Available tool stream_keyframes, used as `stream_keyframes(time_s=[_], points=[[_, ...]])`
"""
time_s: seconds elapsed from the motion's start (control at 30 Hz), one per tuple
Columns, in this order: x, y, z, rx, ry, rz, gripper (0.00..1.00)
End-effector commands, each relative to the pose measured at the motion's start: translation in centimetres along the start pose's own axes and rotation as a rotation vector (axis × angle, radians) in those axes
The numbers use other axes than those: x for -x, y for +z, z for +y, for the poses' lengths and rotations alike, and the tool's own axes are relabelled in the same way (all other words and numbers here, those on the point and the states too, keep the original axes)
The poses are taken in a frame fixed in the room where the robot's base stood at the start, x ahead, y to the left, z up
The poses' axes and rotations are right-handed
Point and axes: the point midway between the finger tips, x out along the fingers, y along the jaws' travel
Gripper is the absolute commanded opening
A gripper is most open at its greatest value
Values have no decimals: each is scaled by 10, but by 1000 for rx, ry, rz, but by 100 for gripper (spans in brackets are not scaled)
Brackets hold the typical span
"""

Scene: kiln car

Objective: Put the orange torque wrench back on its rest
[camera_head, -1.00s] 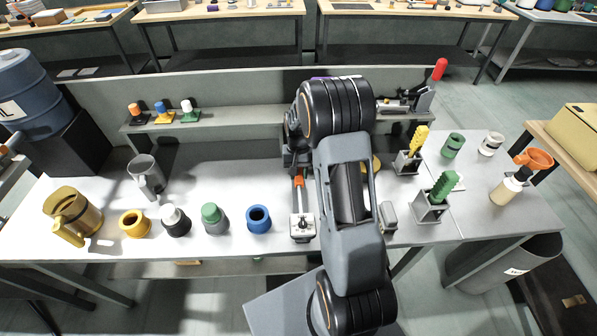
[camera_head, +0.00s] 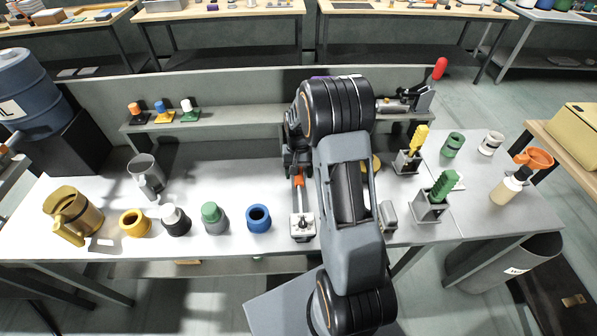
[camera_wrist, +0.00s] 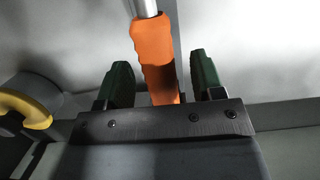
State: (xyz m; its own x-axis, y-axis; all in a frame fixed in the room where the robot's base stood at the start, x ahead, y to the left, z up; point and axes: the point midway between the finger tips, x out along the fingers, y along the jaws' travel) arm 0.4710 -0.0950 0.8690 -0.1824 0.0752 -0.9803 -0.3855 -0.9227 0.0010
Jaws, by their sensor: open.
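The orange torque wrench (camera_wrist: 152,50) has an orange grip and a grey metal shaft. In the wrist view its grip lies between the two green fingers of my gripper (camera_wrist: 160,82), with a gap visible on both sides. My gripper is open around the grip. In the head view the orange grip (camera_head: 299,181) shows just left of my arm, with a small grey and white block (camera_head: 302,226) at its near end. My gripper is mostly hidden there by my arm. I cannot tell which fixture is the wrench's rest.
Blue (camera_head: 258,218), green-topped (camera_head: 214,217), white-topped (camera_head: 175,220) and yellow (camera_head: 134,223) pieces stand to the left on the bench. Holders with a yellow (camera_head: 419,139) and a green tool (camera_head: 443,186) stand right of my arm. A raised shelf (camera_head: 235,117) runs behind.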

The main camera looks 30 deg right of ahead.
Motion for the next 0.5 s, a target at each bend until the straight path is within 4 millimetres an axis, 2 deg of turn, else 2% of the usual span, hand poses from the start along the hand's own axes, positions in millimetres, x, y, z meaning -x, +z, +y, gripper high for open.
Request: stream_keyframes(time_s=[0.5], points=[[6,1,0,0,0,0,61]])
